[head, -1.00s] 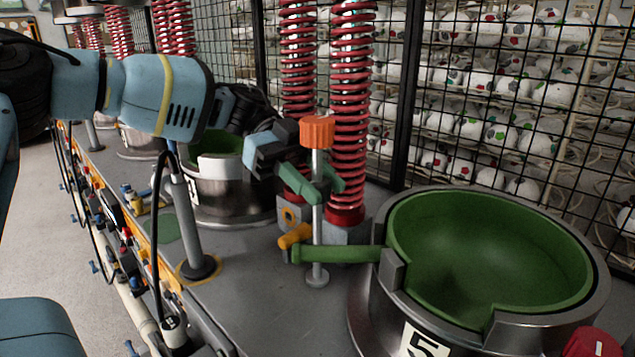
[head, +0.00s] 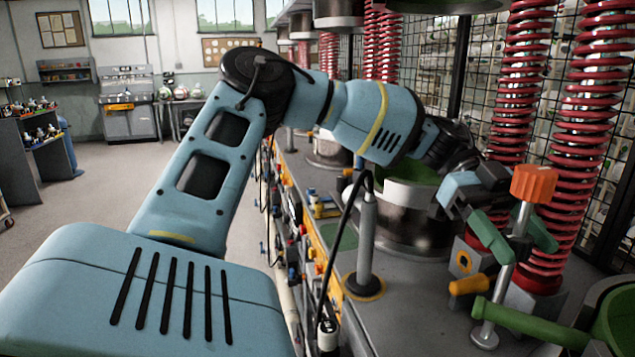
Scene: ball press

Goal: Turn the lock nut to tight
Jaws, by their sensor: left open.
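An orange ridged knob (head: 533,184), which looks like the lock nut, sits on top of an upright metal rod (head: 508,262) on the right of the head view. My left gripper (head: 518,236) is open just below the knob, with one green finger on each side of the rod. I cannot tell whether the fingers touch the rod. My right gripper is out of view.
Red coil springs (head: 577,140) stand close behind the knob. A green-lined bowl (head: 618,318) is cut off at the right edge. A grey post (head: 366,240) with a black cable stands left of the rod. Open floor (head: 80,190) lies at the far left.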

